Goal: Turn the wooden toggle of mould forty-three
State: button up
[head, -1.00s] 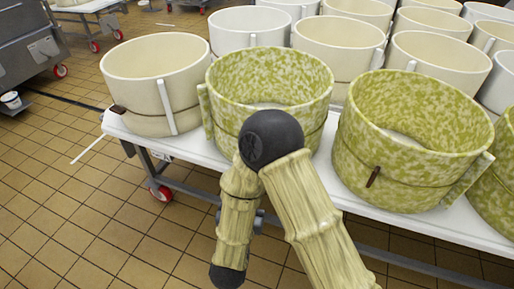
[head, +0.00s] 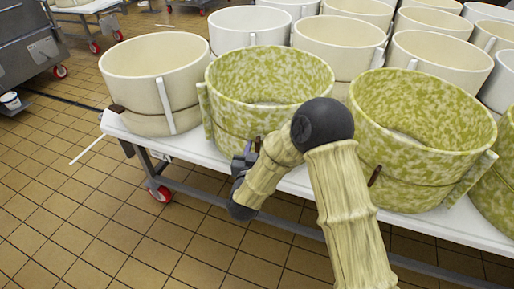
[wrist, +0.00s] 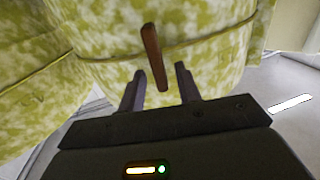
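A green-and-cream mottled mould (head: 225,125) stands at the front edge of the white table, left of a second mottled mould (head: 400,185). No number is legible on either. In the wrist view a brown wooden toggle (wrist: 152,50) lies against a mottled mould wall (wrist: 215,60), over a thin cord, slightly tilted from upright. My gripper (wrist: 160,72) is open, its two dark fingers pointing at the wall, with the toggle's lower end showing between them. Whether they touch it I cannot tell. In the head view my gripper (head: 246,155) is at the left mottled mould's front, partly hidden by my arm.
A cream mould (head: 135,75) stands at the table's left end, and several plain moulds stand behind. The white table (head: 205,155) has red-wheeled castors (head: 160,193). A grey metal machine (head: 35,45) stands far left.

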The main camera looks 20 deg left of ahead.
jog(key=shift+w, duration=0.35)
grip_shut()
